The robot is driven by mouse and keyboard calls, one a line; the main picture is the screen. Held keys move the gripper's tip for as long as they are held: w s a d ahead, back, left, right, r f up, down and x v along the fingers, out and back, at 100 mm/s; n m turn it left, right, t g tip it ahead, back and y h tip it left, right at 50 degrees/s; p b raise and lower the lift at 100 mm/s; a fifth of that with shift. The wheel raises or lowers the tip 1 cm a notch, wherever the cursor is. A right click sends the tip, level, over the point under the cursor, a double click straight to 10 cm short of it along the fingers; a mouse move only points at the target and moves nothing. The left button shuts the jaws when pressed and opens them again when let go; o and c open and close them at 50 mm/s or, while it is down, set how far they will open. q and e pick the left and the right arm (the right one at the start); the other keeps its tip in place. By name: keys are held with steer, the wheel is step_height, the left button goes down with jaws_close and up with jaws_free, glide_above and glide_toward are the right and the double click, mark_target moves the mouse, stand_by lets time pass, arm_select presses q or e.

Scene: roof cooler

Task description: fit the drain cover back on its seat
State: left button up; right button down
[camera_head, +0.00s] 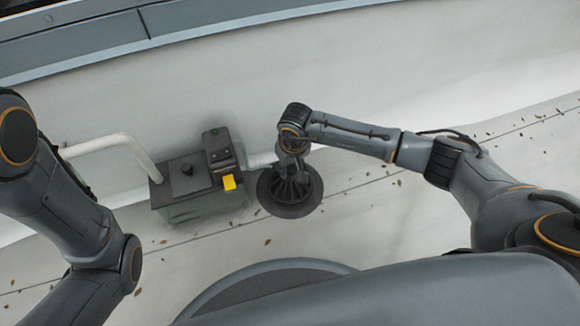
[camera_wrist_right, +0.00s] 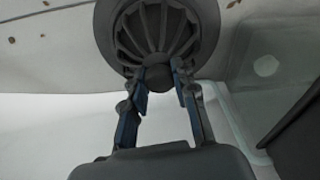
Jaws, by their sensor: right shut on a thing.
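The drain cover (camera_head: 291,190) is dark, round and ribbed, with a broad flat rim. In the head view it is right of the grey box. The right wrist view shows its ribs (camera_wrist_right: 158,28) and a central knob (camera_wrist_right: 158,77). My right gripper (camera_head: 292,158) is above the cover, and its fingers (camera_wrist_right: 161,82) are shut on the knob. The drain seat cannot be told apart from the dark rim, so I cannot tell whether the cover touches it. My left arm shows at the left, but its gripper is out of view.
A grey box (camera_head: 182,190) with a yellow part (camera_head: 229,183) stands close left of the cover. A pale pipe (camera_head: 112,142) runs into it. Dry leaves lie scattered on the pale roof (camera_head: 380,225). A grey ledge (camera_head: 75,48) crosses the back. Open floor lies to the right.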

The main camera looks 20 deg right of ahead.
steer(key=shift+f+b, duration=0.45)
steer(key=shift+f, duration=0.05)
stand_by(0.3)
steer(key=c, duration=1)
jaws_free()
steer(key=shift+o, duration=0.3)
steer(key=o, duration=0.5)
steer(key=shift+c, duration=0.2)
steer(key=shift+r, duration=0.1)
steer(key=shift+r+p, duration=2.3)
steer(key=shift+r, duration=0.6)
